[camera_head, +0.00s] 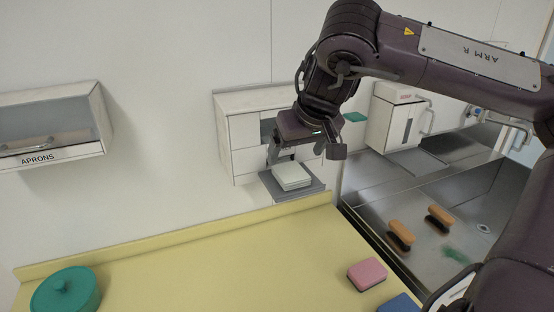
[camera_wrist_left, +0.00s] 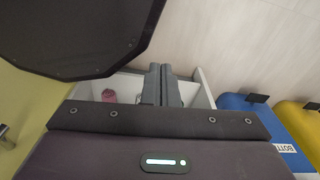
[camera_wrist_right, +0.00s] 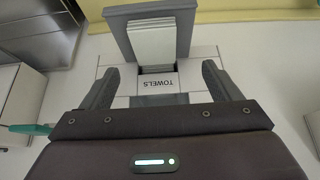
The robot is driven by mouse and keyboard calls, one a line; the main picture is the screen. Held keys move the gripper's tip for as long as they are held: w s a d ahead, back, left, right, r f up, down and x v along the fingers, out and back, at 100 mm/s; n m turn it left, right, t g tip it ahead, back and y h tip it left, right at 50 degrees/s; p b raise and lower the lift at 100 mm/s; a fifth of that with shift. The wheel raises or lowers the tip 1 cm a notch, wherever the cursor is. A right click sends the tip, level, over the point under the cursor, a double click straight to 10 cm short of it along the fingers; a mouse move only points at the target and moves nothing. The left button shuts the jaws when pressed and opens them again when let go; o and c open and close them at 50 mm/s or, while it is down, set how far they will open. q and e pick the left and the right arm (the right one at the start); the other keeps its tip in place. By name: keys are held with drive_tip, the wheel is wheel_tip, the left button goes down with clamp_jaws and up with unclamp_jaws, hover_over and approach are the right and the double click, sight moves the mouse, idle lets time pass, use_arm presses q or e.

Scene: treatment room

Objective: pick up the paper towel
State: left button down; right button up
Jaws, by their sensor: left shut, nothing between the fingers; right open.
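The paper towel (camera_head: 291,176) is a white folded pad or stack on the grey ledge (camera_head: 314,188) of a white wall dispenser (camera_head: 242,140). In the right wrist view, the white towel (camera_wrist_right: 153,42) lies within a grey frame (camera_wrist_right: 184,30), beyond a panel labelled TOWELS (camera_wrist_right: 157,82). My right gripper (camera_head: 306,153) is open, in front of the dispenser and near the towel. In the right wrist view its fingers are spread, with the panel between them and the towel further ahead. My left gripper (camera_wrist_left: 161,70) is shut and empty, above a white bin; the head view does not show it.
A yellow counter (camera_head: 220,270) holds a green lidded pot (camera_head: 66,292), a pink sponge (camera_head: 367,274) and a blue block (camera_head: 399,304). A steel sink (camera_head: 450,205) with brushes is at right. An aprons box (camera_head: 50,125) hangs at left. Blue (camera_wrist_left: 240,105) and yellow bins stand near my left gripper.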

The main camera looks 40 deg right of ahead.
sight(291, 171)
drive_tip(key=shift+w+d+f, duration=0.1)
drive_tip(key=shift+w, duration=0.25)
drive_tip(key=shift+w+f, duration=0.1)
drive_tip(key=shift+f, duration=0.2)
drive_tip(key=shift+d+f+p, duration=0.15)
drive_tip(key=shift+f+p, duration=0.45)
drive_tip(key=shift+f, duration=0.05)
drive_tip(key=x, duration=0.1)
drive_tip(key=p+x, duration=0.1)
drive_tip(key=x, duration=0.1)
drive_tip(key=p+x, duration=0.1)
drive_tip(key=x, duration=0.1)
drive_tip(key=shift+d+r, duration=0.1)
drive_tip(key=shift+d, duration=0.3)
use_arm(q)
drive_tip(key=r, duration=0.3)
drive_tip(key=shift+s+a+r, duration=0.1)
drive_tip(key=shift+s+a, duration=0.1)
drive_tip(key=shift+s, duration=0.1)
use_arm(e)
drive_tip(key=shift+a, duration=0.1)
drive_tip(key=shift+c, duration=0.6)
use_arm(q)
drive_tip(key=shift+d, duration=0.1)
use_arm(e)
drive_tip(key=c, duration=0.9)
